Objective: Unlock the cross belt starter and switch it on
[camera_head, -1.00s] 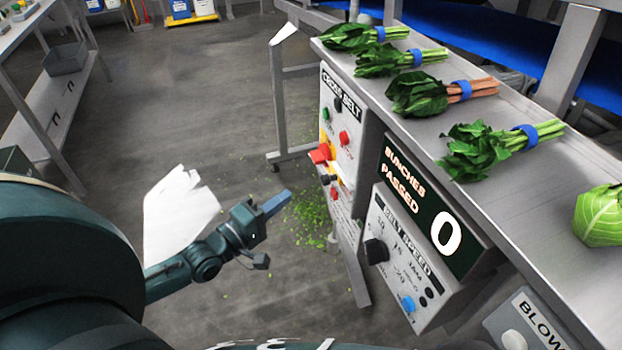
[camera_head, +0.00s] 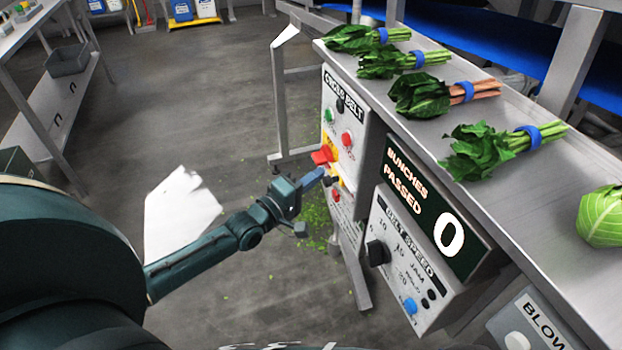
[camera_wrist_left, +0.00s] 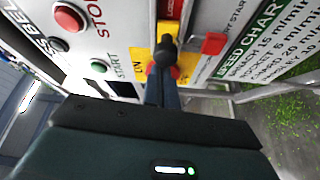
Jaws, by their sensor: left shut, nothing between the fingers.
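The cross belt starter (camera_head: 345,112) is a pale panel on the side of the steel counter. It carries a green button (camera_head: 328,115) and a red button (camera_head: 347,139); in the left wrist view these are START (camera_wrist_left: 96,65) and STOP (camera_wrist_left: 68,18). Below them a red handle (camera_head: 321,156) sticks out by a yellow plate (camera_wrist_left: 165,30). A black knob (camera_wrist_left: 167,46) and a red block (camera_wrist_left: 214,43) show there too. My left gripper (camera_head: 318,178) is shut and empty, its fingertips close to the black knob. I cannot tell whether they touch. My right gripper is out of view.
A belt speed box (camera_head: 405,260) and a bunches passed display (camera_head: 425,205) reading 0 sit right of the starter. Several greens bunches (camera_head: 425,93) lie on the counter (camera_head: 560,165). A frame leg (camera_head: 280,100) stands behind.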

